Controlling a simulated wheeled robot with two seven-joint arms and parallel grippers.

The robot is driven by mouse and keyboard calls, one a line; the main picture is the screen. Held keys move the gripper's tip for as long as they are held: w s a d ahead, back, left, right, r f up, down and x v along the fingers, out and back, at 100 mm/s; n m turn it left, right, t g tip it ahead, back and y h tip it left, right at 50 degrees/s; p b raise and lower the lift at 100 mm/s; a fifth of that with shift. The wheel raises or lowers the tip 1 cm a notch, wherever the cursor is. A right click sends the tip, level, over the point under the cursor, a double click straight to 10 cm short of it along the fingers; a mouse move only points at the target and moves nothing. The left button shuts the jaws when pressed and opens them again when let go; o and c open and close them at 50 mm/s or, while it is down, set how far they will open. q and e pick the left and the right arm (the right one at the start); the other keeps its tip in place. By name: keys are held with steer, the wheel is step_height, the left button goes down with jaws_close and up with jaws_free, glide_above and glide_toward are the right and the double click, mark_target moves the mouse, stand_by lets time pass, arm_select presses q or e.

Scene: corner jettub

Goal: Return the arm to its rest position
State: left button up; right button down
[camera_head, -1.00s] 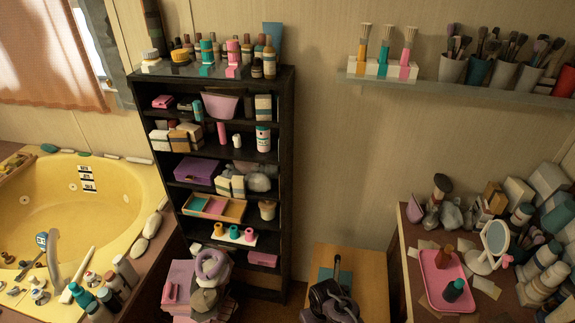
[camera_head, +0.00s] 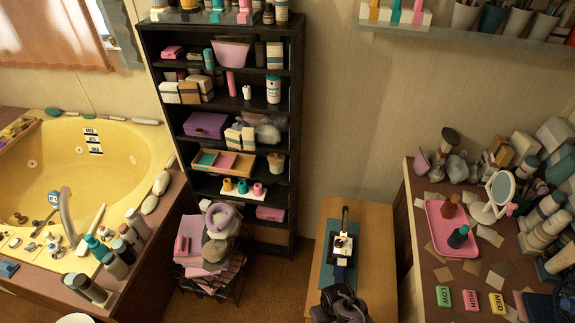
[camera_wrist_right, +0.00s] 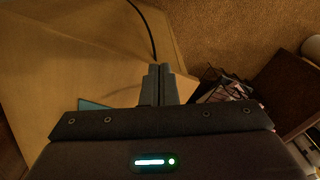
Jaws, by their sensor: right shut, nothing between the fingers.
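My right gripper (camera_wrist_right: 162,72) shows at the bottom of the right wrist view. Its two grey fingers are together with nothing between them, above the tan wooden table. The dark end of my right arm (camera_head: 340,303) appears over the front of the wooden table in the head view; its fingertips cannot be made out there. My left gripper is in neither view.
On the wooden table (camera_head: 377,262), a small black-and-white device (camera_head: 344,244) with an upright lever stands on a teal mat. A stool with folded cloths (camera_head: 202,262) stands left, a cluttered brown desk (camera_head: 424,262) right. Brown floor (camera_head: 278,285) shows between stool and table.

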steer(key=s+d+f+b, duration=0.5)
steer(key=s+f, duration=0.7)
steer(key=s, duration=0.2)
steer(key=s+d+f+b, duration=0.4)
steer(key=s+d+f, duration=0.2)
steer(key=s+f, duration=0.6)
steer(key=shift+s+f+m+t+b, duration=0.35)
steer(key=shift+s+m+t+b, duration=0.05)
steer(key=shift+s, duration=0.8)
